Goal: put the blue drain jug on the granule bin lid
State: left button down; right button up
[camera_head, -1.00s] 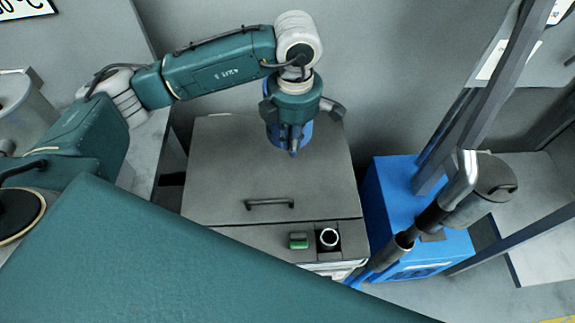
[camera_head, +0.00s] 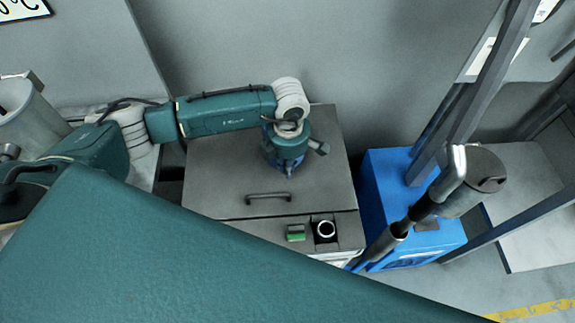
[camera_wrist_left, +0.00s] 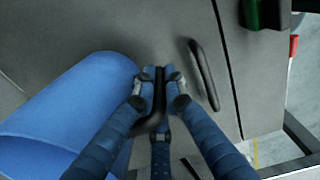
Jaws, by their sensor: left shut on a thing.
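The granule bin lid (camera_head: 220,175) is a flat grey panel with a dark bar handle (camera_head: 268,197) near its front edge; the lid also shows in the left wrist view (camera_wrist_left: 120,25). My left gripper (camera_head: 287,171) is over the lid, behind that handle. In the left wrist view my left gripper (camera_wrist_left: 160,84) is shut on the dark handle of the blue drain jug (camera_wrist_left: 70,105). The jug's open rim faces the lower left of that view. In the head view the gripper hides most of the jug. I cannot tell whether its base touches the lid. My right gripper is not in view.
A blue box (camera_head: 385,195), a grey tube with a canister (camera_head: 474,180) and grey posts stand to the right. A metal vessel (camera_head: 30,115) is at the left.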

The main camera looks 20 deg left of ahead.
pick_arm(q)
jog(key=shift+f, duration=0.1)
jog(key=c, duration=1.8)
grip_release()
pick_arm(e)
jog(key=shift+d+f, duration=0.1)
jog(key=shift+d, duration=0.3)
pick_arm(q)
jog(key=shift+r, duration=0.3)
notch_tip(320, 180, up, 10)
jog(key=b, duration=0.3)
jog(key=shift+r, duration=0.9)
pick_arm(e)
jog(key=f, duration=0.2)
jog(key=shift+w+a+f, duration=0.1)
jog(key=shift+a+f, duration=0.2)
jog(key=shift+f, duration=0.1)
pick_arm(q)
jog(key=shift+s, duration=0.1)
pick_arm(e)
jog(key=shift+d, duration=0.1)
